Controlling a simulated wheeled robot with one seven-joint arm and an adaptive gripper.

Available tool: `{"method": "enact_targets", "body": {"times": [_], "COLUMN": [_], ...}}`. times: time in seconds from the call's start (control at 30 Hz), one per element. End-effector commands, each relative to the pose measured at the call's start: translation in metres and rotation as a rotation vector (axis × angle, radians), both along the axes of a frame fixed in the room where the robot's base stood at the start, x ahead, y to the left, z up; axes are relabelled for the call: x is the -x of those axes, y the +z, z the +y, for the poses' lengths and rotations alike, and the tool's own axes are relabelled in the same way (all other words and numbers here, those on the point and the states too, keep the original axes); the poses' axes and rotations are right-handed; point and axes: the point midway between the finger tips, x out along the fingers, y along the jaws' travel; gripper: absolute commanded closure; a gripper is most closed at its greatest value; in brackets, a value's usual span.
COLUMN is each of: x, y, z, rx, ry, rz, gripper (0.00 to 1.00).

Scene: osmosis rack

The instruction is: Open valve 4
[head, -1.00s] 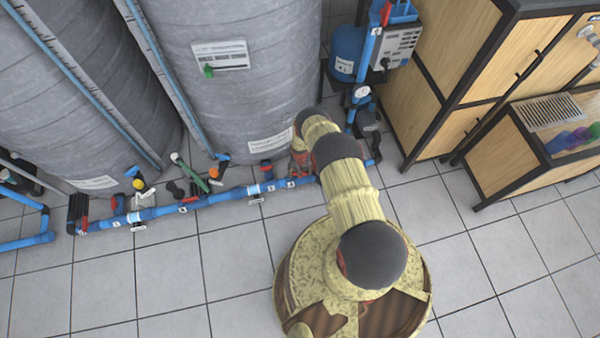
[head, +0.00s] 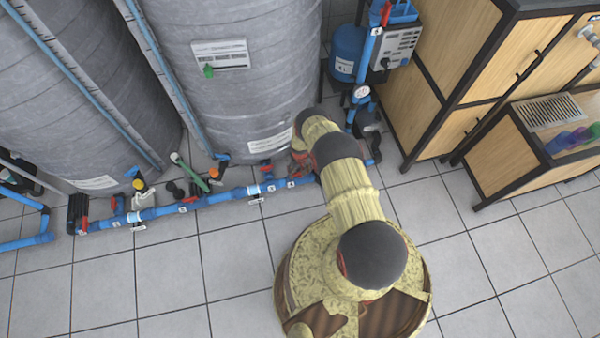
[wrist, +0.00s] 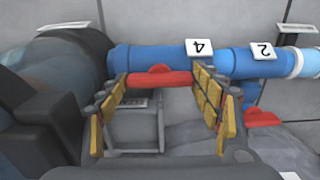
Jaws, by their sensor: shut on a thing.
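Valve 4 has a red handle (wrist: 158,79) that lies crosswise in the wrist view, just below the blue pipe. The white tag "4" (wrist: 199,47) on the pipe appears upside down above its right end. My gripper (wrist: 160,88) has one finger at each end of the handle and is shut on it lengthwise. In the head view my arm reaches down to the pipe, and its links hide most of the gripper and handle.
Large grey tanks (head: 240,90) stand behind the blue pipe (head: 215,198). A wooden cabinet (head: 440,75) stands at right. The tiled floor (head: 180,270) in front is mostly clear.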

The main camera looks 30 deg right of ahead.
Motion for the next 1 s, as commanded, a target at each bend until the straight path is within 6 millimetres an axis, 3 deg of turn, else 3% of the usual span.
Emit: {"method": "enact_targets", "body": {"times": [0.33,0.77,1.0], "x": [0.0,-0.001,-0.001], "y": [0.0,0.004,0.03], "z": [0.0,0.0,0.0], "rx": [0.0,0.0,0.0], "ry": [0.001,0.0,0.0], "rz": [0.0,-0.001,-0.001], "gripper": [0.17,0.17,0.17]}}
